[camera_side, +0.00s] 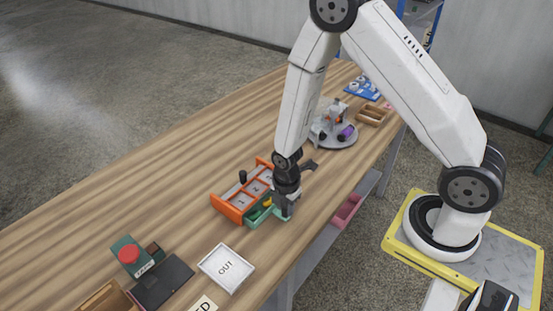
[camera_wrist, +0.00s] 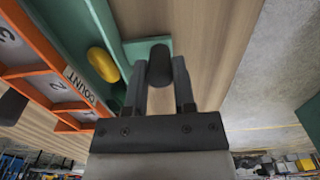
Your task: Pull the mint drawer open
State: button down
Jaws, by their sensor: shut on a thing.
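The mint drawer (camera_side: 254,219) sticks out of the near side of an orange tray unit (camera_side: 232,211), partly open. In the wrist view its mint wall (camera_wrist: 107,22) runs beside the orange frame (camera_wrist: 48,48). A yellow round thing (camera_wrist: 103,64) lies inside the drawer; green also shows there in the side view. My gripper (camera_side: 286,211) points down at the drawer's outer side. In the wrist view my gripper (camera_wrist: 161,72) is shut on the dark, rounded drawer handle (camera_wrist: 160,62). The arm hides part of the drawer in the side view.
A white OUT tray (camera_side: 227,268) and a box with a red button (camera_side: 130,255) stand toward the near end of the table. A round grey tray with items (camera_side: 335,133) and a wooden caddy (camera_side: 371,115) stand farther back. Bare table lies left of the orange unit.

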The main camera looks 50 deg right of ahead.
jog(key=shift+s, duration=1.95)
jog(key=shift+c, duration=2.2)
grip_release()
jog(key=shift+r, duration=0.2)
notch_tip(320, 180, up, 8)
jog(key=shift+f, duration=0.25)
